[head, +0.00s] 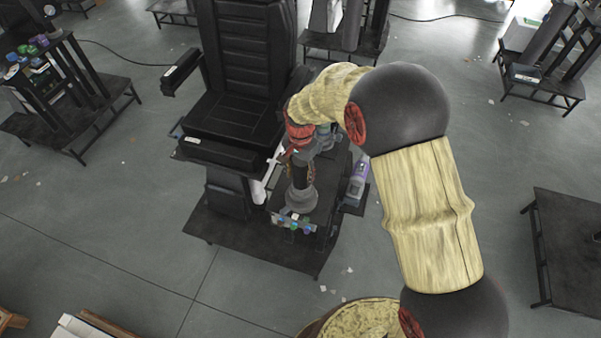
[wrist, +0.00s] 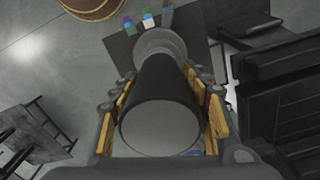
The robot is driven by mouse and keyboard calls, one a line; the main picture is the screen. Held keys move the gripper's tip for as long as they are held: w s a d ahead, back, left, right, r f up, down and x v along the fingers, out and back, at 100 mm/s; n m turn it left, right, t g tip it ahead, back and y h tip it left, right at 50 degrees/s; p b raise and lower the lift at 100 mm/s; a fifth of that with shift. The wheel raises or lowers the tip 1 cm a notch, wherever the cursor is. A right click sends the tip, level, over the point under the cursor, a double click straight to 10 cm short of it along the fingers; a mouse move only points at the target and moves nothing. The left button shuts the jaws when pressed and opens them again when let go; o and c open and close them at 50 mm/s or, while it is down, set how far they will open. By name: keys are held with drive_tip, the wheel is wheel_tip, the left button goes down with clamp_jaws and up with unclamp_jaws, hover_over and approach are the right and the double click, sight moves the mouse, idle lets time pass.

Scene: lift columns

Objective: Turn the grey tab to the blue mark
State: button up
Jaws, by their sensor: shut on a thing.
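A dark cylindrical post with a pale grey end face (wrist: 160,128) fills the middle of the wrist view. My gripper (wrist: 163,88) is shut on it, with a yellow-padded finger on each side. In the head view my gripper (head: 301,160) is over the post, above its round grey base (head: 301,198). Coloured marks (head: 293,222) stand along the near edge of the stand, with blue and green among them. They also show beyond the base in the wrist view, including a white and blue one (wrist: 148,20). I cannot tell the grey tab apart from the base or the marks.
A black chair (head: 240,115) stands close on the left of the stand. A purple and white object (head: 358,180) is just right of it. Another stand with coloured pieces (head: 35,55) is at the far left. Grey floor is open in front.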

drive_tip(key=o, duration=1.7)
wheel_tip(320, 180, up, 12)
drive_tip(key=shift+n, duration=0.5)
drive_tip(key=s+d+r+n+t+b, duration=0.1)
drive_tip(key=s+d+b, duration=0.3)
drive_tip(key=s, duration=0.5)
drive_tip(key=s+d+n+t+b, duration=0.2)
drive_tip(key=s+d+n+b, duration=0.1)
drive_tip(key=s+d+b, duration=0.2)
drive_tip(key=s+d+r+n+t+b, duration=0.1)
drive_tip(key=s+d+b, duration=0.4)
drive_tip(key=s, duration=0.8)
drive_tip(key=d+n+t, duration=0.1)
drive_tip(key=d, duration=0.1)
drive_tip(key=shift+s+d+r+t, duration=0.15)
drive_tip(key=shift+d+r+t, duration=0.15)
drive_tip(key=shift+d, duration=0.1)
